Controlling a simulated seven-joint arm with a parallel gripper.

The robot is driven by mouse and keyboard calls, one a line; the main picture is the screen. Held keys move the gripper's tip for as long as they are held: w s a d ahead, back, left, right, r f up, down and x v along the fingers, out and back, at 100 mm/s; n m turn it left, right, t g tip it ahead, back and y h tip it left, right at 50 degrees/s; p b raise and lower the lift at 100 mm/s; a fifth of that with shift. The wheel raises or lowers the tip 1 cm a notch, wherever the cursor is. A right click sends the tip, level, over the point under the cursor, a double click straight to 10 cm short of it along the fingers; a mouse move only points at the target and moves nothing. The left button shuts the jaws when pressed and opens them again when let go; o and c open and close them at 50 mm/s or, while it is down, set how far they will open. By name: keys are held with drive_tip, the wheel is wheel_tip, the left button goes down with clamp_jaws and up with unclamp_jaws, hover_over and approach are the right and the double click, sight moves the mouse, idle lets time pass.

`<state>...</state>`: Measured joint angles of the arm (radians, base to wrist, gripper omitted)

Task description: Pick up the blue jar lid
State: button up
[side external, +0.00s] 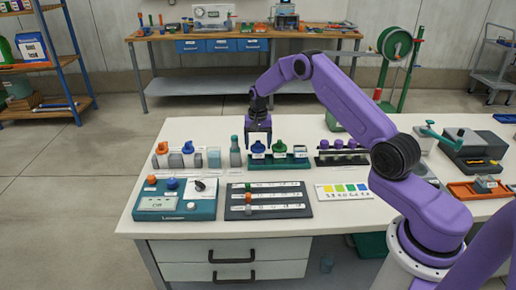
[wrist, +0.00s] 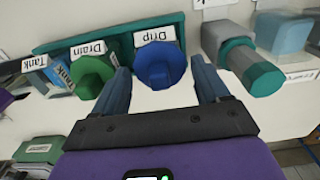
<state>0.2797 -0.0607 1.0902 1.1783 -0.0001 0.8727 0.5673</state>
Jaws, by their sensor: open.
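The blue lid (wrist: 158,66), with a white "Drip" label beside it, shows in the wrist view between my two fingers. In the side external view the blue lid (side external: 258,147) is at the left end of a teal rack (side external: 293,163). My gripper (side external: 258,140) points down right over it. In the wrist view my gripper (wrist: 160,80) is open, with one finger on each side of the lid. I cannot tell whether the fingers touch it. A green lid (wrist: 92,76) labelled "Drain" is just left of the left finger.
A grey bottle with a teal cap (wrist: 244,63) is close to my right finger. Orange- and blue-capped containers (side external: 174,156) stand further left. A teal control box (side external: 175,200) and a dark panel with white strips (side external: 268,199) lie in front. Purple-topped pieces (side external: 343,144) are to the right.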

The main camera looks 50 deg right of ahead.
sight(258, 141)
drive_tip(key=c, duration=0.8)
drive_tip(key=shift+r, duration=0.1)
drive_tip(key=shift+r, duration=0.5)
wheel_tip(258, 141, up, 2)
drive_tip(key=shift+s+r, duration=0.1)
drive_tip(key=shift+r, duration=0.1)
drive_tip(key=s+a+r, duration=0.3)
drive_tip(key=s+r, duration=1)
drive_tip(key=shift+s+r, duration=0.2)
drive_tip(key=shift+r, duration=0.05)
drive_tip(key=shift+a, duration=0.1)
